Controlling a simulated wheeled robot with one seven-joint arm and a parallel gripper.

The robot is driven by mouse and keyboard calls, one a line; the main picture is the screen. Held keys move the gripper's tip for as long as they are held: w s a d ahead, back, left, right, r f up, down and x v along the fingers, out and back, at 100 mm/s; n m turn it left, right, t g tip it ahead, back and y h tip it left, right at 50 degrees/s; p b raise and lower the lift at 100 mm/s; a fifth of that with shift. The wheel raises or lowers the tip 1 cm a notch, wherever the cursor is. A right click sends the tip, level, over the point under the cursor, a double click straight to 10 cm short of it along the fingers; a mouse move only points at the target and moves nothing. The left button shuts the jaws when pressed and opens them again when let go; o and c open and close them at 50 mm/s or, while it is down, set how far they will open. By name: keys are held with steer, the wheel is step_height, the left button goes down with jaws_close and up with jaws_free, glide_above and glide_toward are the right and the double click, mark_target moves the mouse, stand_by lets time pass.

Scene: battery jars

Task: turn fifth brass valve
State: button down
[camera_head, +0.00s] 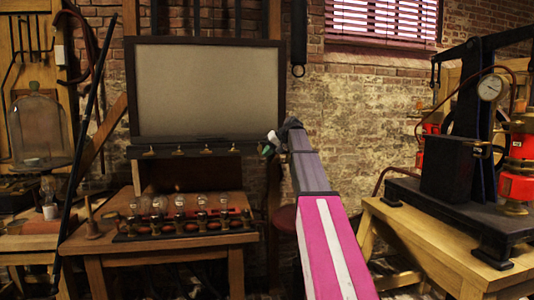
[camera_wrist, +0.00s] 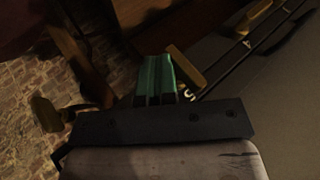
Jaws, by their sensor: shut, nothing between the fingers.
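Several small brass valves (camera_head: 207,150) stand in a row along the dark ledge under the large grey panel in the head view. The right end of the row is behind my gripper (camera_head: 267,147). In the wrist view my gripper (camera_wrist: 155,80) shows green fingers shut together and empty. A brass valve handle (camera_wrist: 185,67) lies just right of the fingertips, very close; I cannot tell whether they touch. A white mark like a 5 (camera_wrist: 190,93) is beside it. Another brass handle (camera_wrist: 253,17) is farther along the ledge at upper right.
A wooden table (camera_head: 170,250) with a row of glass jars (camera_head: 180,208) stands below the panel (camera_head: 205,90). A brass-coloured piece (camera_wrist: 45,114) is left of my fingers in the wrist view. A black press frame (camera_head: 470,130) with a gauge stands on the right table.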

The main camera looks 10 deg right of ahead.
steer(key=shift+f+y, duration=0.15)
steer(key=shift+y, duration=0.15)
steer(key=m+y, duration=0.1)
steer(key=y, duration=0.2)
steer(key=a+f+m+t+y, duration=0.1)
steer(key=y, duration=0.2)
steer(key=f+m+t+y, duration=0.1)
steer(key=y, duration=0.2)
steer(key=shift+a+y, duration=0.3)
stand_by(0.7)
steer(key=shift+a+m+t+y, duration=0.1)
steer(key=shift+m+t+y, duration=0.2)
steer(key=shift+a+t+y, duration=0.15)
steer(key=shift+t+y, duration=0.25)
steer(key=shift+m, duration=0.3)
steer(key=shift+a, duration=0.2)
stand_by(1.3)
